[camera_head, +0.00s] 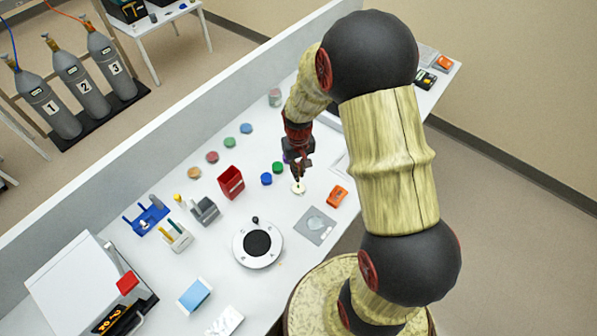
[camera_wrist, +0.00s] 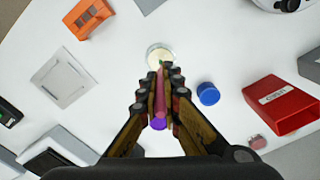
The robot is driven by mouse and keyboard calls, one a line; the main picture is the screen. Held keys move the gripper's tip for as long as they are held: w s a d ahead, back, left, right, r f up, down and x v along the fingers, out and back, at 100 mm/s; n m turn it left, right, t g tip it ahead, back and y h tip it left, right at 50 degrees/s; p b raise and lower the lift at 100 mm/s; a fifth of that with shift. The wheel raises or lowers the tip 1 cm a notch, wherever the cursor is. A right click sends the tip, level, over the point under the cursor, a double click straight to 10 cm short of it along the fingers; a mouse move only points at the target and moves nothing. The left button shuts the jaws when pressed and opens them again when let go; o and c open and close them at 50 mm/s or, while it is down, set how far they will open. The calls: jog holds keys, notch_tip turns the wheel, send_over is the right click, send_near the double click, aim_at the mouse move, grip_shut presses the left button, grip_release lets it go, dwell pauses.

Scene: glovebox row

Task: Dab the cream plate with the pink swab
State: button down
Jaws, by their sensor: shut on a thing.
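My gripper (camera_head: 297,172) is over the bench, just above the cream plate (camera_head: 298,188). In the wrist view my gripper (camera_wrist: 160,80) is shut on the pink swab (camera_wrist: 160,95), a thin stick lying between the fingers. The swab's far end points at the cream plate (camera_wrist: 159,54), a small round dish with a pale rim. The end overlaps the plate's near edge in this view; a small greenish spot shows there. I cannot tell whether the swab touches the plate.
A blue cap (camera_wrist: 208,93), a purple cap (camera_wrist: 158,124) and a green cap (camera_head: 278,168) stand close by. A red box (camera_head: 231,182), an orange device (camera_head: 337,196), a grey square plate (camera_head: 315,226) and a round black-topped device (camera_head: 258,244) surround the spot.

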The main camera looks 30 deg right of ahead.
aim_at(299, 164)
jog(key=shift+r+p, duration=1.45)
jog(key=shift+r, duration=0.8)
